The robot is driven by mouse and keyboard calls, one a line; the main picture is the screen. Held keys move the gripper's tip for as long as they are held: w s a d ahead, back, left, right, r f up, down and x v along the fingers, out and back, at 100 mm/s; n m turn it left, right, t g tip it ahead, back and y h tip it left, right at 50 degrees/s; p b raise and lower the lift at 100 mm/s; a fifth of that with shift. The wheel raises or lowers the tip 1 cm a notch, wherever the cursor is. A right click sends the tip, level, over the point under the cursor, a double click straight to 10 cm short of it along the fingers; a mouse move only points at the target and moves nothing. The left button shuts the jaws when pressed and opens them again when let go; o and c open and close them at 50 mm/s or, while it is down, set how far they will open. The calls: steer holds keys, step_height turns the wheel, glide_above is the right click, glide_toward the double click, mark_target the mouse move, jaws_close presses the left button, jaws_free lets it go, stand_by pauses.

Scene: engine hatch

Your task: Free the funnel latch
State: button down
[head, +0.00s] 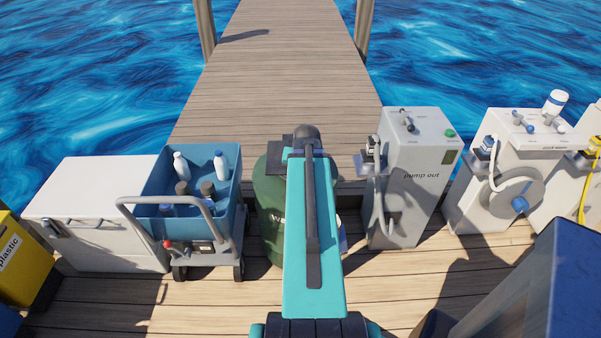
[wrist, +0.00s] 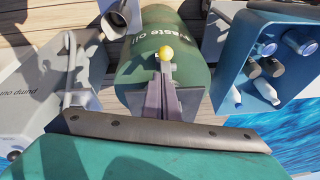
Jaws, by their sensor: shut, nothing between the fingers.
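The green waste oil drum (wrist: 140,75) fills the middle of the wrist view, its lettering upside down. In the head view the drum (head: 268,205) is partly hidden behind my teal arm. A round yellow knob (wrist: 166,53) shows against the drum just beyond my fingertips; it may belong to the latch, but I cannot tell. My gripper (wrist: 164,72) is shut and empty, its tips pointing at the knob. Contact with the knob cannot be told. A grey, open-ended piece (wrist: 122,18) beside the drum may be the funnel. My gripper is hidden in the head view.
A blue cart (head: 228,222) with several bottles stands left of the drum, by a white chest (head: 100,195). The grey pump out station (head: 415,180) is at the right. Planks in front are mostly clear; the pier (head: 285,80) runs away behind.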

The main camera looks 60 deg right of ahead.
steer(key=shift+s+a+r+p, duration=0.35)
steer(key=shift+r+p, duration=0.1)
steer(key=shift+p, duration=0.75)
steer(key=p, duration=0.6)
steer(key=shift+s+a+r, duration=0.15)
steer(key=shift+a+r, duration=0.05)
steer(key=shift+a, duration=0.05)
steer(key=p, duration=0.3)
steer(key=s+a+p, duration=0.1)
steer(key=p, duration=0.2)
steer(key=shift+r, duration=0.2)
steer(key=shift+a, duration=0.1)
